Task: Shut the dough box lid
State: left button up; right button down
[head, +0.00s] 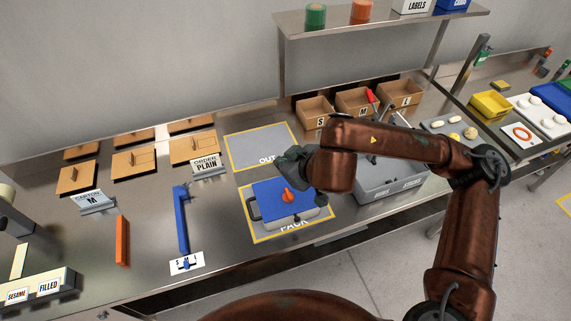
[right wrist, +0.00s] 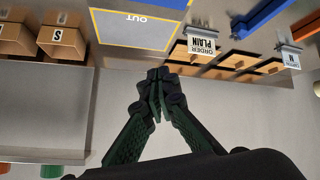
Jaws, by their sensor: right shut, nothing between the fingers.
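The dough box (head: 297,221) is a light box with a dark side handle, standing on the yellow-edged PACK mat (head: 259,238) in the head view. Its blue lid (head: 265,190) lies over the top, with an orange piece (head: 288,196) near its middle. Whether the lid is fully seated I cannot tell. My right gripper (head: 288,157) is above and behind the lid, apart from it as far as I can see. Its dark green fingers (right wrist: 157,90) are together and empty in the right wrist view. My right arm hides the box's far right corner. My left gripper is not in view.
The OUT mat (head: 258,147) is bare behind the box. A grey bin (head: 389,188) stands close on the right. Cardboard boxes (head: 315,112) stand at the back under a shelf (head: 400,29). A blue bar (head: 182,220) and an orange bar (head: 122,242) lie left.

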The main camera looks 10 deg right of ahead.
pick_arm(q)
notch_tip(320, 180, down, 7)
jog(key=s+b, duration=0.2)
jog(key=b, duration=0.4)
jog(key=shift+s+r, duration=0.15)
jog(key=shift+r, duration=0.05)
pick_arm(e)
jog(key=s+d+f, duration=0.2)
jog(key=s+f, duration=0.3)
jog(key=s, duration=0.3)
jog(key=shift+d+f, duration=0.25)
